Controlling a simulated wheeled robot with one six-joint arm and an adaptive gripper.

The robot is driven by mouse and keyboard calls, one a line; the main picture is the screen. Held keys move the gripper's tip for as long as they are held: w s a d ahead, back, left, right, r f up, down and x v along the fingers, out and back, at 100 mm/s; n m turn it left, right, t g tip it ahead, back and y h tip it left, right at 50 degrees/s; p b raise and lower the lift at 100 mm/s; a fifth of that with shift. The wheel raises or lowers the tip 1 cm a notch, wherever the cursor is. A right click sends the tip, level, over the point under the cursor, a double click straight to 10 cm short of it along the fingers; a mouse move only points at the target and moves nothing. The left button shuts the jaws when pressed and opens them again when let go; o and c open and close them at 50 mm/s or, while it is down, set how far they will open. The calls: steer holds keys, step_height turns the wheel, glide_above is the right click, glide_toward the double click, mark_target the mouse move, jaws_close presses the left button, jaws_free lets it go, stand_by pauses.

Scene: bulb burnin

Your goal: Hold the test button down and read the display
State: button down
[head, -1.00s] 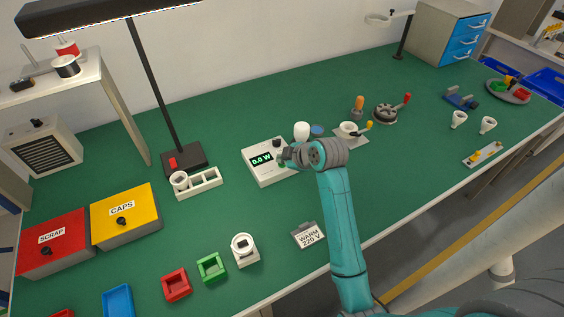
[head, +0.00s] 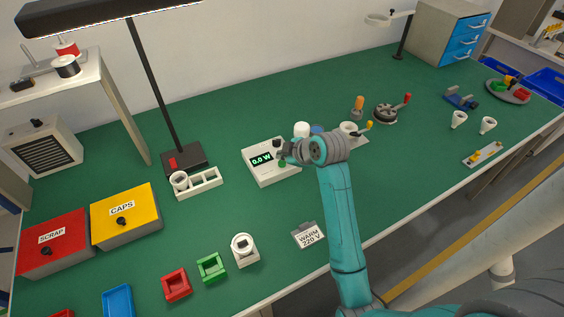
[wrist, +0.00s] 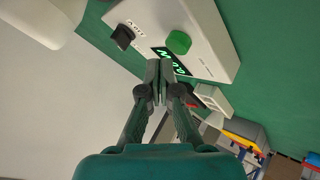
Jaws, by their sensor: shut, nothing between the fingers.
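The white tester box (head: 275,176) sits on the green bench mat, left of my arm. Its display (head: 261,159) reads 0.0 W in green; in the wrist view the display (wrist: 171,62) is partly covered by my fingertips. The round green button (wrist: 179,42) shows just beyond my fingertips, apart from them in that picture, and a black knob (wrist: 122,37) is to its left. My gripper (wrist: 158,72) is shut and empty, above the box's face. A white bulb (head: 302,129) stands at the box's right; whether it is seated in a socket cannot be told.
A black desk lamp (head: 184,158) and a white holder (head: 205,182) stand left of the tester. A white lamp socket (head: 243,248) and a WARM 220 V card (head: 308,235) lie in front. The mat between tester and card is clear.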

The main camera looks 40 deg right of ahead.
mark_target(283, 164)
steer(key=shift+r, duration=2.5)
